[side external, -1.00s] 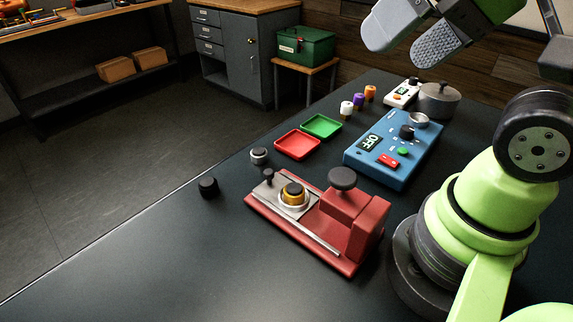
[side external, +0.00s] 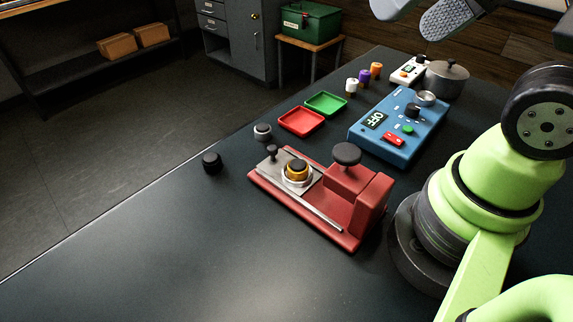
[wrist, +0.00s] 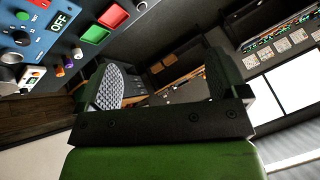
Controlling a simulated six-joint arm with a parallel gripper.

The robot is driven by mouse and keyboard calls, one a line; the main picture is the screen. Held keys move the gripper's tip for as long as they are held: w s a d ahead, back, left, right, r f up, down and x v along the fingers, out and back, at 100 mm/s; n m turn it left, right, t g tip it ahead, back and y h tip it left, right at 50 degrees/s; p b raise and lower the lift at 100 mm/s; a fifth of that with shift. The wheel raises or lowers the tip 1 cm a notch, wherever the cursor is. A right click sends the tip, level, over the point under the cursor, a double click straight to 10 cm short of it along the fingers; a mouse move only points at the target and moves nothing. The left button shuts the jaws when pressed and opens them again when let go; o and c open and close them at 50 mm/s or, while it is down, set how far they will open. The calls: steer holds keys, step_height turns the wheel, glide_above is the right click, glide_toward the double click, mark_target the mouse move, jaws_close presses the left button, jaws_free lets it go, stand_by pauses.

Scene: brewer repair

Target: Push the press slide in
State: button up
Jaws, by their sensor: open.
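The red press (side external: 352,205) stands on the dark table, with a round black knob (side external: 347,154) on top of its raised block. Its grey slide plate (side external: 277,168) sits at the left end of the red base, clear of the block. The slide carries a small black handle (side external: 272,152) and a gold, black-topped part in a silver ring (side external: 297,172). My gripper (side external: 424,12) is high above the far end of the table, partly cut off by the top edge. In the wrist view my gripper (wrist: 165,88) has its two pads wide apart with nothing between them.
A blue control box (side external: 400,133) reading OFF stands behind the press. Red (side external: 301,121) and green (side external: 326,104) trays, small bottles (side external: 364,76) and a metal pot (side external: 446,78) are farther back. Two loose black-topped pieces (side external: 212,162) (side external: 262,131) lie left of the press. The front table is clear.

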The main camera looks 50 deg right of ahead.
steer(key=shift+w, duration=0.2)
steer(key=c, duration=0.6)
steer(key=shift+m+g, duration=0.7)
steer(key=shift+g, duration=0.2)
steer(key=w, duration=0.5)
steer(key=shift+f, duration=0.25)
steer(key=shift+c, duration=1.1)
steer(key=m+g+h, duration=0.2)
steer(key=m+g, duration=0.2)
steer(key=g, duration=0.1)
glide_above(272, 148)
step_height(272, 148, down, 17)
step_height(272, 148, down, 10)
steer(key=shift+d+f, duration=0.1)
jaws_close()
